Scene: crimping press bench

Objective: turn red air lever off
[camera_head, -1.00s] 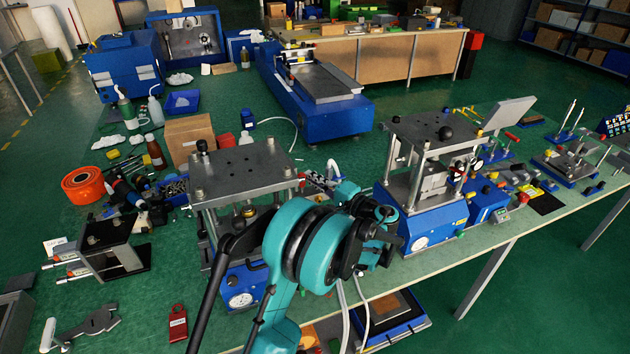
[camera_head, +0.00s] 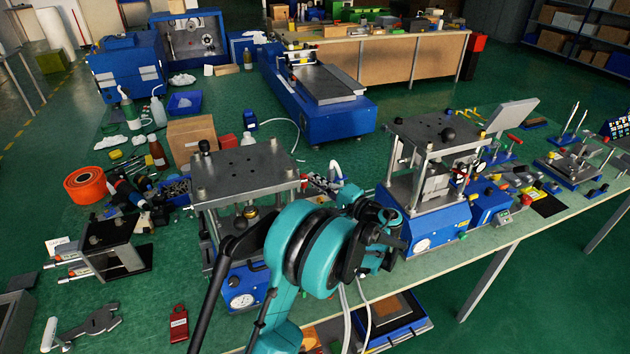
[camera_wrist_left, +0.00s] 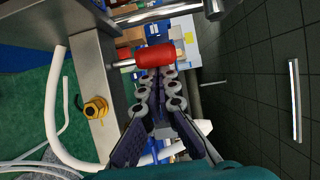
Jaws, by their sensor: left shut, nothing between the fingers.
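The red air lever (camera_wrist_left: 153,55) shows in the left wrist view as a red cylindrical grip on a metal stem, lying across the picture just beyond the fingertips. My left gripper (camera_wrist_left: 157,78) is shut and empty, its tips close to the lever's red grip. I cannot tell whether they touch it. In the head view my left gripper (camera_head: 383,240) is between the two presses, in front of the bench edge; its fingertips are hard to make out. I cannot make out the lever surely in the head view. My right gripper is not in view.
A blue-based press (camera_head: 240,172) stands left of my left gripper and another press (camera_head: 425,230) stands right. In the left wrist view, a brass fitting (camera_wrist_left: 95,108) sits on a metal plate, and a white hose (camera_wrist_left: 52,115) curves at the left.

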